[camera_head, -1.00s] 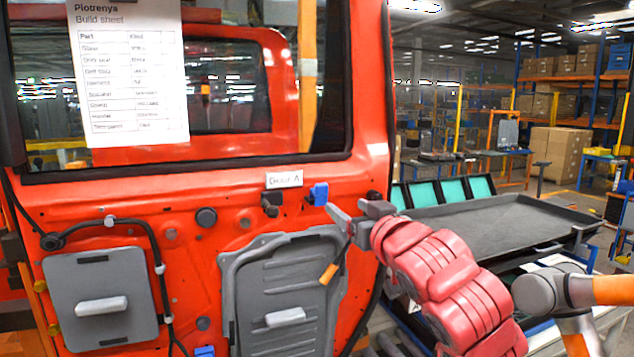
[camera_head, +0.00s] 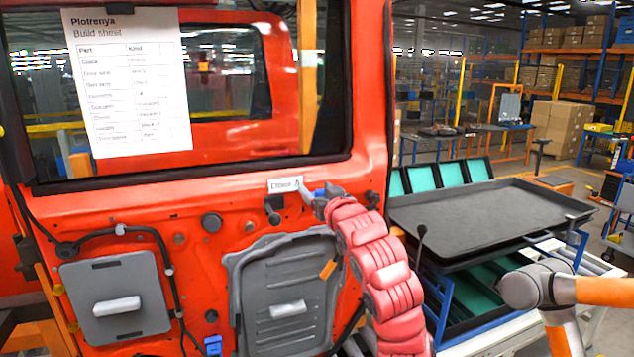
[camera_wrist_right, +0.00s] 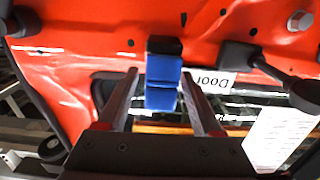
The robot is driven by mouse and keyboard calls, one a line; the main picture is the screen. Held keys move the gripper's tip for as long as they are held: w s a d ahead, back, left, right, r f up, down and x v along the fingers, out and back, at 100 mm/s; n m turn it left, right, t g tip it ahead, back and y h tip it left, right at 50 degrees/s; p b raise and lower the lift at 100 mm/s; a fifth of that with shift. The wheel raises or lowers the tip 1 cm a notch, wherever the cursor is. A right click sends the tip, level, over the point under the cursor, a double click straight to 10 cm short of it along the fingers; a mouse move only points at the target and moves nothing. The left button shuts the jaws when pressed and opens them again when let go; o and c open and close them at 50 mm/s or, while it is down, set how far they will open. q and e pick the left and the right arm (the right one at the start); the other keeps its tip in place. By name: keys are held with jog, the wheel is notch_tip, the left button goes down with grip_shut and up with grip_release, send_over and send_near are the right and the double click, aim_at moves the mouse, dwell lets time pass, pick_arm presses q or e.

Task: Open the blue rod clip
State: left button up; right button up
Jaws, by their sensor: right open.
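The blue rod clip (camera_head: 319,193) sits on the red door panel (camera_head: 200,185), just right of a small white label, and my right gripper partly hides it in the head view. In the right wrist view the blue clip (camera_wrist_right: 162,82) lies between the two fingers, below a black block. My right gripper (camera_head: 315,196) is open, with a finger on either side of the clip; gaps show between the fingers and the clip in the wrist view (camera_wrist_right: 160,76). I cannot tell whether the clip's latch is shut. My left gripper is out of view.
Another blue part (camera_head: 213,346) is low on the door. A grey panel (camera_head: 285,325) with a handle lies below the clip. A dark tray (camera_head: 480,220) stands to the right. A build sheet (camera_head: 128,80) covers part of the window.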

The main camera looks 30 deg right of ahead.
jog(key=shift+w, duration=0.15)
grip_shut()
jog(key=b, duration=0.7)
jog(key=shift+d+f+g+b, duration=0.1)
jog(key=shift+d+g+b, duration=0.05)
jog(key=shift+g+b, duration=0.25)
jog(key=shift+w+b, duration=0.15)
jog(key=shift+b, duration=0.35)
grip_release()
